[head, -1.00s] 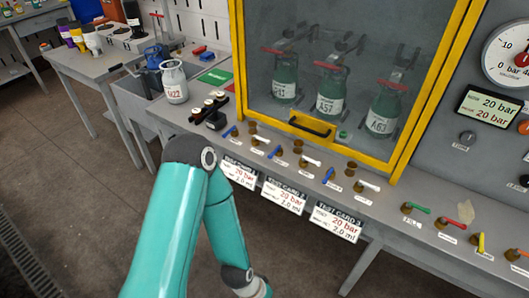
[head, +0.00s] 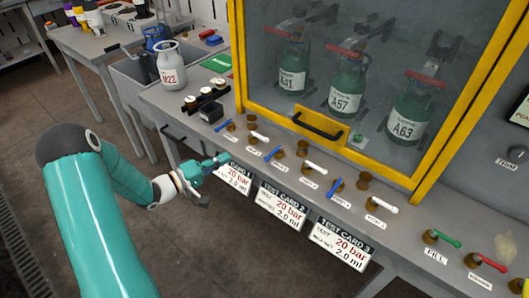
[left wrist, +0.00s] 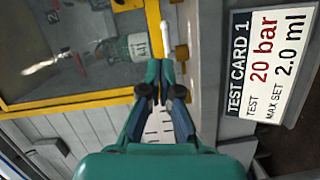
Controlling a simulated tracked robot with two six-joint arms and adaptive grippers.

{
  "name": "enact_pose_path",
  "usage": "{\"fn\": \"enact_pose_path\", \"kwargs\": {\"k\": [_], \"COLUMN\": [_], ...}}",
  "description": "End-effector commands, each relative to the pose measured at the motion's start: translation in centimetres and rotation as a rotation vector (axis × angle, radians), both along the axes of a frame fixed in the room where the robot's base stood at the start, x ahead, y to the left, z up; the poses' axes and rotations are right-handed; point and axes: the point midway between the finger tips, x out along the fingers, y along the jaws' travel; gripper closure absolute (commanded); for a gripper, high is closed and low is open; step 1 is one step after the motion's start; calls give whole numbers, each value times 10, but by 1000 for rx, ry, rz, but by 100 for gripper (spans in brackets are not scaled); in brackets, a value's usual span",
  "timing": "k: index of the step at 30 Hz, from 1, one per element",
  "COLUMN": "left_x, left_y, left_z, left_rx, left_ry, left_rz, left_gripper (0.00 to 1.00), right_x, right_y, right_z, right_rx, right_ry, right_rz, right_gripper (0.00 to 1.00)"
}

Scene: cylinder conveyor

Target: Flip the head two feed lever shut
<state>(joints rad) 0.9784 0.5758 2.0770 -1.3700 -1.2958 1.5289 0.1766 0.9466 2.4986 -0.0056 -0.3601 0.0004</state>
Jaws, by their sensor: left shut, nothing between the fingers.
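Along the bench front runs a row of brass valves with blue and white levers. The middle blue lever (head: 273,153) is above test card 2, with a white lever (head: 317,168) to its right. Their small labels are too fine to read, so I cannot tell which is marked as feed. My left gripper (head: 222,160) is shut and empty, in front of the bench edge by test card 1, apart from the levers. In the left wrist view its closed fingers (left wrist: 160,68) point towards the bench, near a white lever (left wrist: 164,34). My right gripper is not in view.
Test card 1 (left wrist: 265,65), test card 2 (head: 283,208) and test card 3 (head: 342,244) hang on the bench front. A yellow-framed cabinet (head: 241,80) with green cylinders stands behind the levers. A grey-white cylinder (head: 171,68) stands left. Open floor lies in front.

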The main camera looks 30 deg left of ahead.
Motion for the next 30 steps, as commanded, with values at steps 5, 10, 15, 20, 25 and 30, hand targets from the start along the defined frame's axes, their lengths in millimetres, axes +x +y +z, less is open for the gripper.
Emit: {"fn": "enact_pose_path", "kwargs": {"k": [5, 10, 15, 20, 25, 30], "left_x": [0, 3, 19, 47, 81, 95], "left_y": [0, -1, -7, -17, -28, -46], "left_z": [0, 0, -1, -2, -4, -7], "left_rx": [1, 1, 1, 0, 1, -3], "left_ry": [1, 2, 2, 1, 1, 5], "left_rz": [2, 1, -1, -2, -1, 0], "left_gripper": [100, 100, 100, 100, 100, 100], "right_x": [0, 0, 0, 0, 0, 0], "right_y": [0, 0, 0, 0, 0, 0], "right_z": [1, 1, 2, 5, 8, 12], "right_rx": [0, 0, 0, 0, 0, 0], "right_ry": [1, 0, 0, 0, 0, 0], "right_rz": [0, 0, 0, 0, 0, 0], "right_gripper": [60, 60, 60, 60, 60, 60]}}
